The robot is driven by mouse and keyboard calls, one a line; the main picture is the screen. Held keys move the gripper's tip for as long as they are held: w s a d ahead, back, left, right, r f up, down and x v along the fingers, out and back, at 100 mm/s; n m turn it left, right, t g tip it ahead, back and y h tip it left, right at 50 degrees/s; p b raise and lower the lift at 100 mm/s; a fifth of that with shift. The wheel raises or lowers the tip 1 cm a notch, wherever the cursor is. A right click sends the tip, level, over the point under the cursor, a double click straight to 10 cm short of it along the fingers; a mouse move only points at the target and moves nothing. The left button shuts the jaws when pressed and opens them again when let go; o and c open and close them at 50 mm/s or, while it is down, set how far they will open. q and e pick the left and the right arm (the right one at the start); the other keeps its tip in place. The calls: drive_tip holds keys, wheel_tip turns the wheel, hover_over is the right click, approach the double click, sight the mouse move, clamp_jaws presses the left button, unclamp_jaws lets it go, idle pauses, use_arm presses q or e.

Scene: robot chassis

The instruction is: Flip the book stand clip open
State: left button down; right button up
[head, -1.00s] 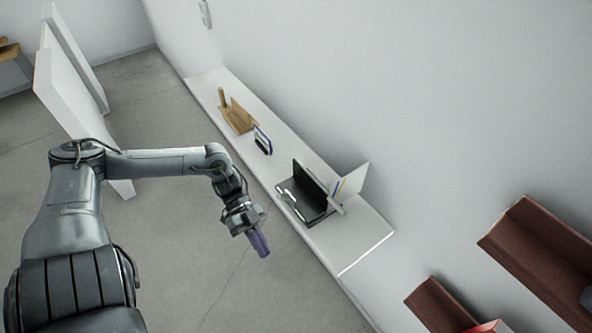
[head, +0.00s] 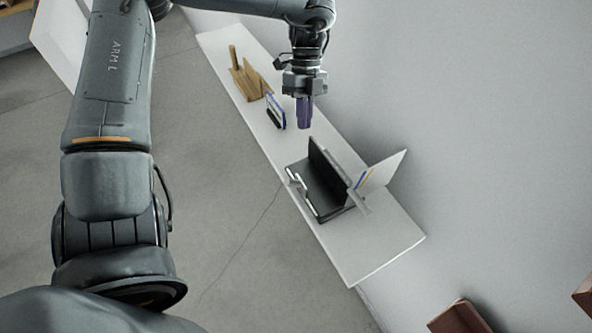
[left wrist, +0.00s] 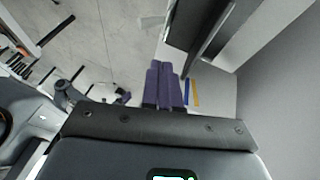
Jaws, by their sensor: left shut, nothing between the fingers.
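A black book stand (head: 322,184) sits on a white shelf (head: 375,236), its back panel upright. Silvery clip parts (head: 296,181) show along the left edge of its base. In the left wrist view the stand (left wrist: 190,22) appears at the top, cut off by the frame. My left gripper (head: 305,124) has purple fingers pointing down and is over the shelf, behind the stand in the head view and apart from it. Its fingers (left wrist: 165,70) are shut together and empty in the left wrist view.
A white panel with blue and yellow stripes (head: 382,172) stands at the stand's right. A blue-edged holder (head: 275,112) and a wooden stand (head: 248,80) stand farther back on the shelf. A wall runs along the right. The shelf's front end is bare.

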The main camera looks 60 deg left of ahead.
use_arm(q)
drive_tip(key=shift+f, duration=0.2)
idle(0.3)
approach(296, 182)
wheel_tip(296, 182, down, 2)
drive_tip(key=w, duration=0.1)
drive_tip(key=shift+s+d+f+p, duration=0.5)
drive_tip(key=shift+s+d+f, duration=0.4)
drive_tip(key=shift+f, duration=0.15)
drive_tip(key=shift+s+f, duration=0.35)
drive_tip(key=shift+f, duration=0.1)
